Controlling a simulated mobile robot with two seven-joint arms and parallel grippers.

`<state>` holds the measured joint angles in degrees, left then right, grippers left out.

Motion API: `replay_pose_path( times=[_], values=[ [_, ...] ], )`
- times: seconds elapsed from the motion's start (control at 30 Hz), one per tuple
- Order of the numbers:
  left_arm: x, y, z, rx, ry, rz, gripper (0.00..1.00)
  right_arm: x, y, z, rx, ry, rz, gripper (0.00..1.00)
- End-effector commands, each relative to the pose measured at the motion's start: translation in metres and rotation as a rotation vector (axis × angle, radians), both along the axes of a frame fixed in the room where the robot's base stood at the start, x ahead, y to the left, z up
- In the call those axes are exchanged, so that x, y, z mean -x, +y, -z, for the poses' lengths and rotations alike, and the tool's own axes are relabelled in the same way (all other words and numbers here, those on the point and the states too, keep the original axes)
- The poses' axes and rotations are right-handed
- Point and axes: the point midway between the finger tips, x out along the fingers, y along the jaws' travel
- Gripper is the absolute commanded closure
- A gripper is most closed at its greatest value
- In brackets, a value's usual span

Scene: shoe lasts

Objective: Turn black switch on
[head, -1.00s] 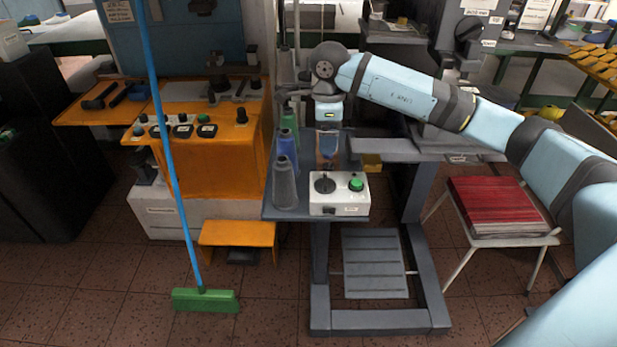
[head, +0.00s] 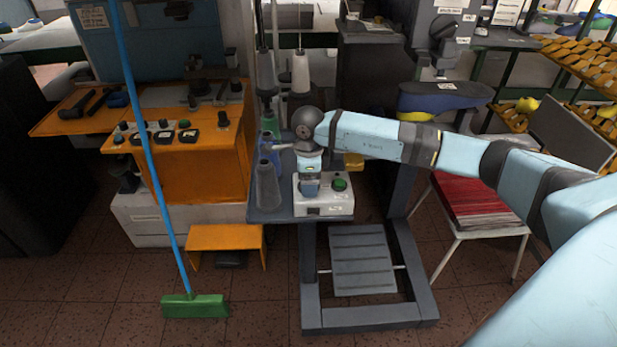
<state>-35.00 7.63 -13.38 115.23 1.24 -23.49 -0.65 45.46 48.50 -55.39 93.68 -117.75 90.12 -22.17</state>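A small white control box (head: 333,205) sits on the grey table. A green round button (head: 340,184) shows on the right of its top. The black switch on the left of its top is hidden behind my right gripper (head: 309,190). My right gripper points down at that spot, at or just above the box top; contact cannot be made out. Its fingers are too small and covered to tell open from shut. My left gripper is not in view.
Thread cones, one grey (head: 267,187), stand close left of the box. An orange machine (head: 195,165) with knobs stands further left, with a blue-handled green broom (head: 195,306) before it. A chair with a red stack (head: 475,200) stands right.

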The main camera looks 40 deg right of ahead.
Motion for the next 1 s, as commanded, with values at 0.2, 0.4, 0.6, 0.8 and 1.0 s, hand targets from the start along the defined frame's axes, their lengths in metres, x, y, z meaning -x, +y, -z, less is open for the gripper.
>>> replay_pose_path(
  times=[0.2, 0.4, 0.6, 0.8, 1.0],
  values=[
    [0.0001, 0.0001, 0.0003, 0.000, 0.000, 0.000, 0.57, 0.0000, 0.0001, -0.0002, 0.000, 0.000, 0.000, 0.42],
    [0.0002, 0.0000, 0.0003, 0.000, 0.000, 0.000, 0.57, 0.0001, 0.0002, -0.0003, 0.000, 0.000, 0.000, 0.68],
    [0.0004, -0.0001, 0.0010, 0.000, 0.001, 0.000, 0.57, 0.0001, 0.0002, -0.0002, 0.000, 0.000, 0.022, 0.68],
    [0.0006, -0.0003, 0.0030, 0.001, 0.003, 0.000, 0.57, -0.0001, 0.0001, 0.0001, 0.000, 0.000, 0.106, 0.68],
    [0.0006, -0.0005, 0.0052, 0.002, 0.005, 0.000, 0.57, -0.0001, 0.0001, 0.0003, 0.001, 0.001, 0.261, 0.68]
  ],
)
